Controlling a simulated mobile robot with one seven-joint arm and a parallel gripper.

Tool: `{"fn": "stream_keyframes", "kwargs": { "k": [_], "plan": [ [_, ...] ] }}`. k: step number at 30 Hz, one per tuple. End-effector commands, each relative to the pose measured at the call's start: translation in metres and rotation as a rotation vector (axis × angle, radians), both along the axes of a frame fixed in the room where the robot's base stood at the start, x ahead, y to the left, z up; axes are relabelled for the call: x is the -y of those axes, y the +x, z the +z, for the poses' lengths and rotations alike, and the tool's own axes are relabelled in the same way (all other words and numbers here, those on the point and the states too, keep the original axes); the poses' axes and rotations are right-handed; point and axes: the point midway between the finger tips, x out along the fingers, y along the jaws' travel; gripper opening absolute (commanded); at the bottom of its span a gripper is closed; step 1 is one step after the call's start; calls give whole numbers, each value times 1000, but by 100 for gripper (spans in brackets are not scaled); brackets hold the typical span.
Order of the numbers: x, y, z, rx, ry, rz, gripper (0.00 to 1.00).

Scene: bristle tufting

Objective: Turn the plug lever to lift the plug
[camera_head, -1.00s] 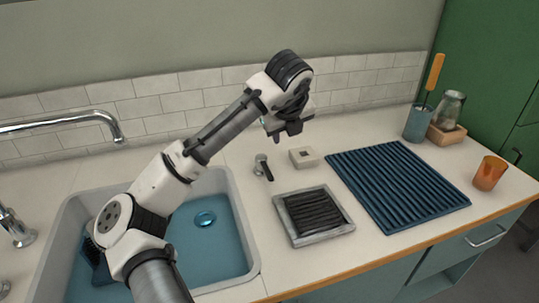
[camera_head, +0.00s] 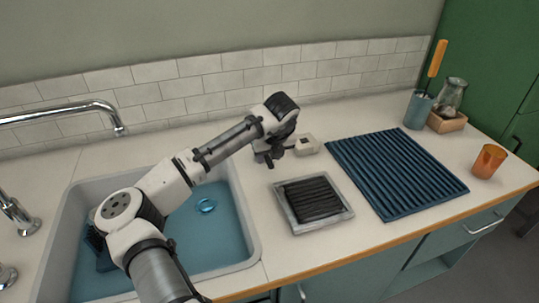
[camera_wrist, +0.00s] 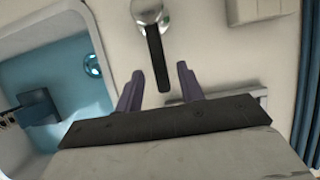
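The plug lever (camera_wrist: 155,50) shows in the wrist view as a round chrome base with a straight black handle pointing toward my gripper. In the head view it is hidden behind my gripper (camera_head: 268,161). My gripper is open, and its two dark purple fingers show in the wrist view (camera_wrist: 159,82). The handle's end appears between the fingertips; I cannot tell whether they touch it. The plug (camera_head: 206,206) is a shiny blue disc on the floor of the blue-bottomed sink (camera_head: 240,215); it also shows in the wrist view (camera_wrist: 93,65).
A grey-framed black ribbed tray (camera_head: 347,212) lies right of the sink, beside a blue ribbed mat (camera_head: 400,175). A pale block (camera_head: 307,147) stands just right of my gripper. A dark blue brush (camera_wrist: 38,112) is in the sink. An orange cup (camera_head: 489,161) stands far right.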

Motion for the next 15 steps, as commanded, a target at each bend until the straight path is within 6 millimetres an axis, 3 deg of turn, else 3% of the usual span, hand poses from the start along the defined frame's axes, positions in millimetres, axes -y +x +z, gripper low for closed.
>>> {"fn": "stream_keyframes", "kwargs": {
  "k": [11, 15],
  "plan": [
    [-1, 3, -7, 0, 0, -1, 38],
    [-1, 2, -7, 0, 0, -1, 22]
  ]
}}
